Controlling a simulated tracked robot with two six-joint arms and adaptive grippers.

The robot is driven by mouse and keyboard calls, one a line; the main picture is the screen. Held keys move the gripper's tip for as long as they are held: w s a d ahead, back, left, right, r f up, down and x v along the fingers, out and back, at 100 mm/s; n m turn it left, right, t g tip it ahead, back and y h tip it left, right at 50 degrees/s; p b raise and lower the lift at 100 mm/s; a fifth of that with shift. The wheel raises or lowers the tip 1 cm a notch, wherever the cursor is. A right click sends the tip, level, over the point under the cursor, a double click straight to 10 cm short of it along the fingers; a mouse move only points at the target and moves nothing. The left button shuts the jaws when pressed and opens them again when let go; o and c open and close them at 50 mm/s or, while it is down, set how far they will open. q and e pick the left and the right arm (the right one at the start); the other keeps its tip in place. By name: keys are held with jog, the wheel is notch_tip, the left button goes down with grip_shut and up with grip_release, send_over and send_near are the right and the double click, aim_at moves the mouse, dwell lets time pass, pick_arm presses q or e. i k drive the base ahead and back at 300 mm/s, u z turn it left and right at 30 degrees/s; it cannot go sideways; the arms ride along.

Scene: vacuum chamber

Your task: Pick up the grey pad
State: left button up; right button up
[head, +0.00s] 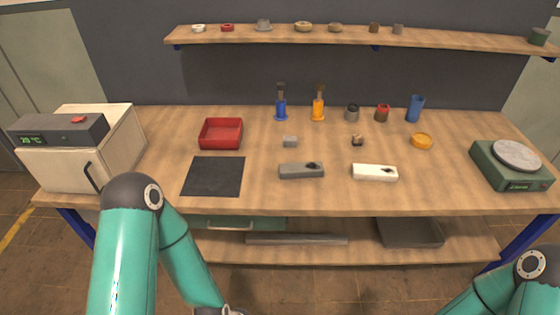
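Several grey things lie on the wooden bench, and I cannot tell for certain which one is the grey pad. A small light-grey block (290,141) sits near the middle of the bench. A longer grey block (302,170) with a dark spot on its top lies in front of it. A flat dark-grey square mat (213,176) lies to the left. My arms come in low at the left and right, in front of the bench. Both grippers are out of the picture, so whether they hold anything is hidden.
A red tray (221,134) stands behind the mat. A white block (375,172) lies right of the grey one. An oven-like box (85,150) is at left, a green scale (512,165) at right. Bottles and cups stand at the back. The front right bench area is clear.

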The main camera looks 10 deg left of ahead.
aim_at(288, 141)
jog(key=u, duration=0.05)
jog(key=k, duration=0.55)
jog(key=u, duration=0.8)
jog(key=i, duration=1)
